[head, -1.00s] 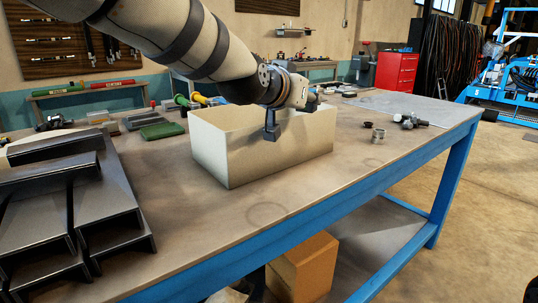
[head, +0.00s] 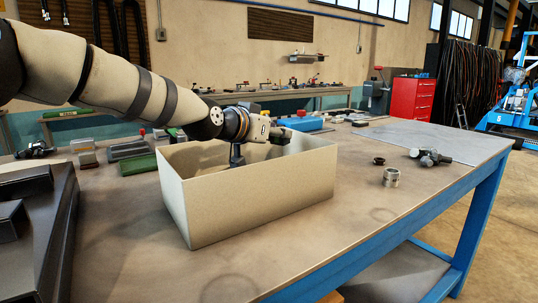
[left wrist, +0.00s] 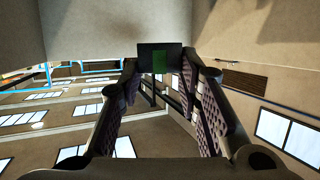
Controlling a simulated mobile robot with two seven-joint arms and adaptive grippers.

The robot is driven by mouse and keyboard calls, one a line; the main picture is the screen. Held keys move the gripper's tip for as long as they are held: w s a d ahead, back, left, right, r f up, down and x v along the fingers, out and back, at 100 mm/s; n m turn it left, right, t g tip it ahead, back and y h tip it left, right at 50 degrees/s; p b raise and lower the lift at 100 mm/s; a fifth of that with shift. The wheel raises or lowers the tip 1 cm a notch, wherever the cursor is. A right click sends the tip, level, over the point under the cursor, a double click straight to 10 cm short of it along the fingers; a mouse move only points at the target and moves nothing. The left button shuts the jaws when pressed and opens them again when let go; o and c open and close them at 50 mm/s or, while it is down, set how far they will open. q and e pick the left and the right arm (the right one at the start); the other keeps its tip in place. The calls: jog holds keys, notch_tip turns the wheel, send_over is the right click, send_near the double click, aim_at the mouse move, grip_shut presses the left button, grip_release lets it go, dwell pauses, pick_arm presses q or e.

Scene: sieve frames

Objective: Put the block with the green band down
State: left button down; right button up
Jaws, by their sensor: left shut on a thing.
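My left gripper (head: 284,138) is over the open beige box (head: 262,202), near the level of its rim, with the fingers pointing right. In the left wrist view, its fingertips (left wrist: 162,70) are shut on a small dark block with a green band (left wrist: 159,61). The green band faces the wrist camera. In the head view the block is too small to tell apart from the fingertips. The floor of the box is mostly hidden by its near wall. My right gripper is not in view.
Dark metal channels (head: 38,225) stand at the left of the workbench (head: 330,245). A green tray (head: 138,164), a blue case (head: 303,124) and small parts lie behind the box. A metal ring (head: 391,177) and a fitting (head: 430,157) lie at right. The bench front is clear.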

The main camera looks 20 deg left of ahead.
pick_arm(q)
jog(key=shift+w+a+f, duration=0.1)
jog(key=shift+a+f, duration=0.2)
jog(key=shift+f, duration=0.1)
jog(key=f, duration=0.1)
jog(key=a+f, duration=0.1)
jog(key=f, duration=0.1)
jog(key=shift+f, duration=0.3)
jog(key=shift+d+f, duration=0.1)
jog(key=shift+f, duration=0.6)
jog(key=c, duration=1.2)
grip_release()
